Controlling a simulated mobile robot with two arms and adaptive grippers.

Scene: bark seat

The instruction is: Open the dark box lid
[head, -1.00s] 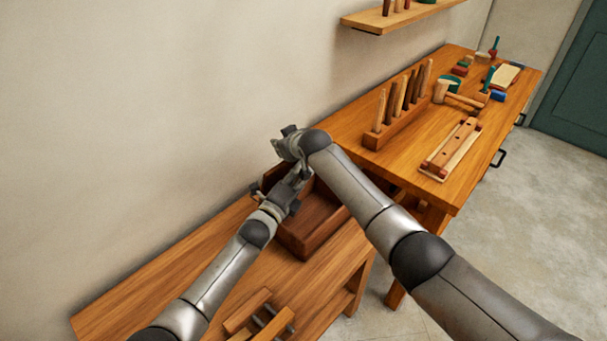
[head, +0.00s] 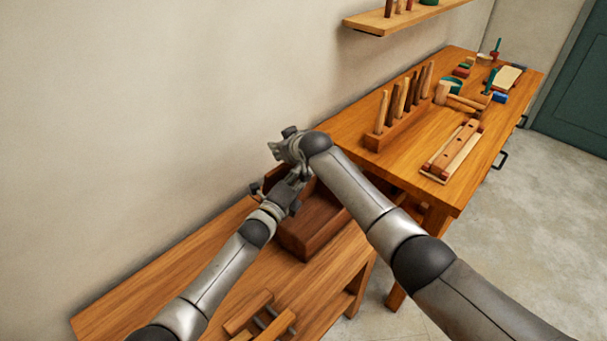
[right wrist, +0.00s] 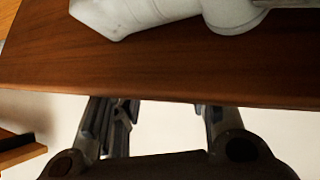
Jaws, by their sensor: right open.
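The dark brown box (head: 312,238) sits on the low bench, partly hidden behind both my arms. Its near wall and part of what looks like its inside show; I cannot make out the lid clearly in the head view. My left gripper (head: 296,180) is over the box's left part, its jaws too hidden to judge. My right gripper (head: 279,149) is above and beyond it, at the box's wall side, open. In the right wrist view, a dark brown panel (right wrist: 150,72) spans the frame, and the spread right fingers (right wrist: 160,120) reach its edge; contact is unclear.
The low bench (head: 185,250) runs along the wall, with wooden pieces (head: 262,318) at its front. A higher workbench (head: 455,190) at right holds a tool rack (head: 392,125), a mallet (head: 455,98) and small blocks. My arms are very close together over the box.

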